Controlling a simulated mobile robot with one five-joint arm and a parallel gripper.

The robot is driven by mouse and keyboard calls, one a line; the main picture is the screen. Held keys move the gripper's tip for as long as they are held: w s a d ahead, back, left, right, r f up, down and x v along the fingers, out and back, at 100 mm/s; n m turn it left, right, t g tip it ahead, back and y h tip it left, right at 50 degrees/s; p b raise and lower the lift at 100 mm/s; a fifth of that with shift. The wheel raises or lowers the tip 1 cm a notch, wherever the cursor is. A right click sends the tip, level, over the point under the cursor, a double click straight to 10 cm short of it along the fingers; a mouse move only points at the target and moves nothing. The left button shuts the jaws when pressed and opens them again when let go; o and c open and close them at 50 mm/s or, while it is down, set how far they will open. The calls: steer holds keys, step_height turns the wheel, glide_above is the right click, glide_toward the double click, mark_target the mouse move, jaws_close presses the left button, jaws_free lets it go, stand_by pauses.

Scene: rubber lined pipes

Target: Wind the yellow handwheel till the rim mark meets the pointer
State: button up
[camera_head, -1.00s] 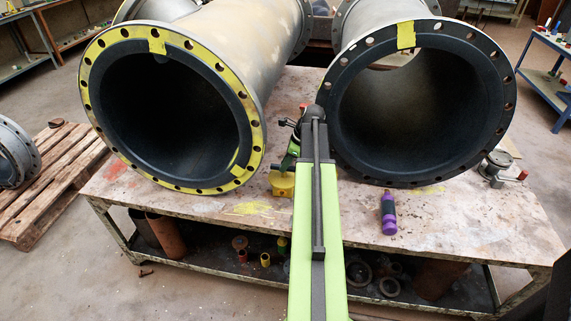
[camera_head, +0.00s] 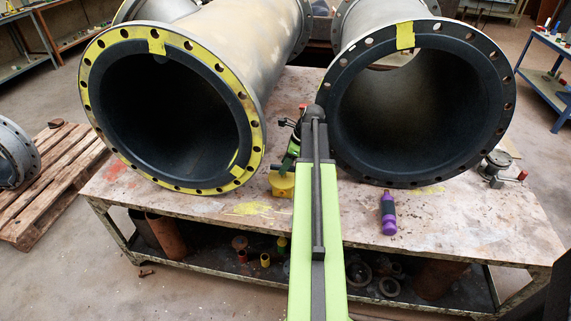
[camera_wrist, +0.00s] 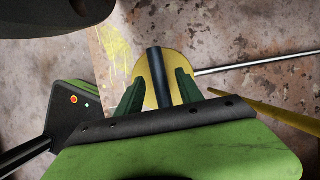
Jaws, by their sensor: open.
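The yellow handwheel (camera_head: 283,184) sits low on the bench between the two pipe mouths, partly hidden behind my arm. In the wrist view a yellow rounded face (camera_wrist: 165,62), apparently the same wheel, lies beyond my fingertips. A dark upright peg or handle (camera_wrist: 153,75) stands in front of it. My gripper (camera_wrist: 160,78) is open, its two dark green fingers on either side of this peg, with a gap on each side. A thin yellow bar (camera_wrist: 275,113), possibly the pointer, runs in from the right. I cannot make out the rim mark.
Two large lined pipes stand on the bench, the left with a yellow flange (camera_head: 250,130), the right with a dark flange (camera_head: 335,130). A silver rod (camera_wrist: 255,62) crosses the wrist view. The front bench top (camera_head: 340,235) is mostly clear.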

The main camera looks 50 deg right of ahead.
steer(key=p+v, duration=1.5)
steer(key=v, duration=0.2)
steer(key=shift+r+p, duration=0.2)
steer(key=shift+p, duration=0.2)
steer(key=shift+f, duration=0.1)
